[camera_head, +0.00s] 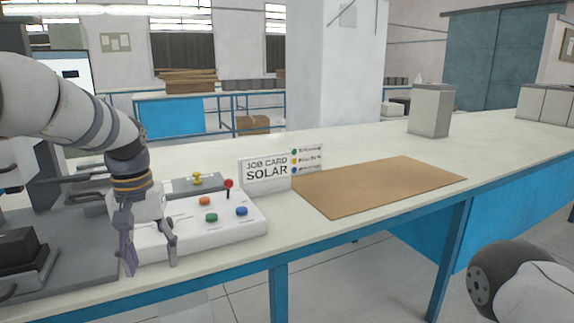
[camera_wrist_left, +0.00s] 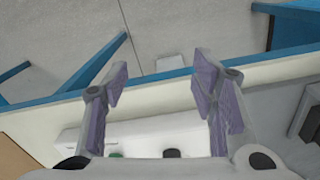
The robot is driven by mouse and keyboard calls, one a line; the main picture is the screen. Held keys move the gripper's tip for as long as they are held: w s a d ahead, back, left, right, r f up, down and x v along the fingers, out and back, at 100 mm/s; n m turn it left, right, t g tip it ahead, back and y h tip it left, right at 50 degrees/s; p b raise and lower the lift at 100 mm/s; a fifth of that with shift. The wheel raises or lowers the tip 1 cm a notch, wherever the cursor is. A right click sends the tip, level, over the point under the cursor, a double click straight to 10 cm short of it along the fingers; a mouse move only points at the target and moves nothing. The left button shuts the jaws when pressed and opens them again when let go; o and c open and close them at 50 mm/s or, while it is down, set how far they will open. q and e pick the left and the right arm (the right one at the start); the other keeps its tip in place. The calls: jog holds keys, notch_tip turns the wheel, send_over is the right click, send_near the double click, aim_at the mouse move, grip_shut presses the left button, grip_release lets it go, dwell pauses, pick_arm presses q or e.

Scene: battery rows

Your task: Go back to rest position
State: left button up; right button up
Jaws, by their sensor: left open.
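My left gripper (camera_head: 149,262) is open and empty. In the head view it points down in front of the left part of a white control box (camera_head: 245,228). The box carries an orange button (camera_head: 204,201), a green button (camera_head: 211,217), a blue button (camera_head: 241,211) and a red-topped lever (camera_head: 228,184). In the left wrist view the spread fingers (camera_wrist_left: 158,95) have nothing between them, with the table's front edge and the floor beyond. My right arm (camera_head: 515,280) shows only in part at the lower right. Its gripper is out of view.
A job card sign (camera_head: 265,171) reading SOLAR stands behind the box. A brown mat (camera_head: 380,185) lies bare on the table to the right. A grey block (camera_head: 430,110) stands farther back. Dark equipment (camera_head: 20,250) sits at the left. The table (camera_head: 345,150) between is mostly clear.

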pick_arm(q)
notch_tip(320, 180, down, 14)
jog(key=s+a, duration=0.1)
jog(key=s, duration=0.2)
jog(key=s+f+g, duration=0.1)
jog(key=s+f, duration=0.9)
jog(key=f, duration=0.1)
jog(key=s+d+f+m, duration=0.1)
jog(key=s+f, duration=0.1)
jog(key=s, duration=1.2)
jog(key=s+d+f+m+g, duration=0.1)
jog(key=s+f, duration=0.1)
jog(key=s, duration=1.2)
jog(key=shift+d+f, duration=0.4)
